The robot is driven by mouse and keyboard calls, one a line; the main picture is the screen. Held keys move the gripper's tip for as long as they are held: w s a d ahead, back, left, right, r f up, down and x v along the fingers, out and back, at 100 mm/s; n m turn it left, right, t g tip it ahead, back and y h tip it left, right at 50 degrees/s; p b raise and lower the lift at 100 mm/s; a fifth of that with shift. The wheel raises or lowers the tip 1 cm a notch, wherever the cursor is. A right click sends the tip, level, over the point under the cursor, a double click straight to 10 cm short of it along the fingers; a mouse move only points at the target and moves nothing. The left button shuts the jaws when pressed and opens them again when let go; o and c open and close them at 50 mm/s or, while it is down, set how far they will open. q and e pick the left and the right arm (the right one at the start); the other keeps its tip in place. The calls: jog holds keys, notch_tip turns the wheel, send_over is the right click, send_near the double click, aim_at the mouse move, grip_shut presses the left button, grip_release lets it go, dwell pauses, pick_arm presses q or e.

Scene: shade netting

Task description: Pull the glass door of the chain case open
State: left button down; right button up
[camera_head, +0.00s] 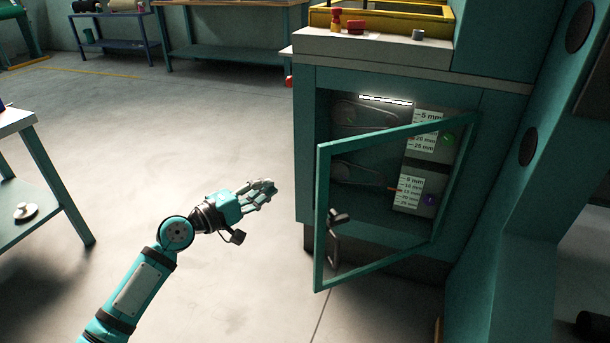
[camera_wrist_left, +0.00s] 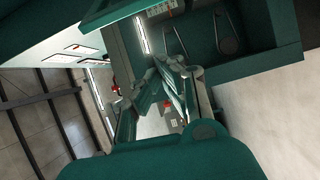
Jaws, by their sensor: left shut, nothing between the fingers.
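The glass door (camera_head: 321,205) of the chain case (camera_head: 306,130) stands ajar, swung out on its right side, with its free left edge toward me. Its dark handle (camera_head: 334,240) is on the lower left of the door. My left gripper (camera_head: 270,188) is shut and empty, to the left of the door and apart from it. In the left wrist view, the gripper's fingers (camera_wrist_left: 176,88) show in the middle, with the lit case interior (camera_wrist_left: 215,32) above right. My right gripper is not in view.
Inside the case are chain loops (camera_head: 358,175) and millimetre scale plates (camera_head: 410,188). A yellow tray (camera_head: 390,18) and small red parts (camera_head: 355,27) are on top. A bench (camera_head: 30,150) stands at left. The floor between is clear.

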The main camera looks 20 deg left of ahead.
pick_arm(q)
jog(key=w+d+r, duration=0.1)
jog(key=w+d, duration=0.5)
jog(key=d, duration=0.1)
jog(key=shift+d+p, duration=0.25)
jog(key=shift+p, duration=0.05)
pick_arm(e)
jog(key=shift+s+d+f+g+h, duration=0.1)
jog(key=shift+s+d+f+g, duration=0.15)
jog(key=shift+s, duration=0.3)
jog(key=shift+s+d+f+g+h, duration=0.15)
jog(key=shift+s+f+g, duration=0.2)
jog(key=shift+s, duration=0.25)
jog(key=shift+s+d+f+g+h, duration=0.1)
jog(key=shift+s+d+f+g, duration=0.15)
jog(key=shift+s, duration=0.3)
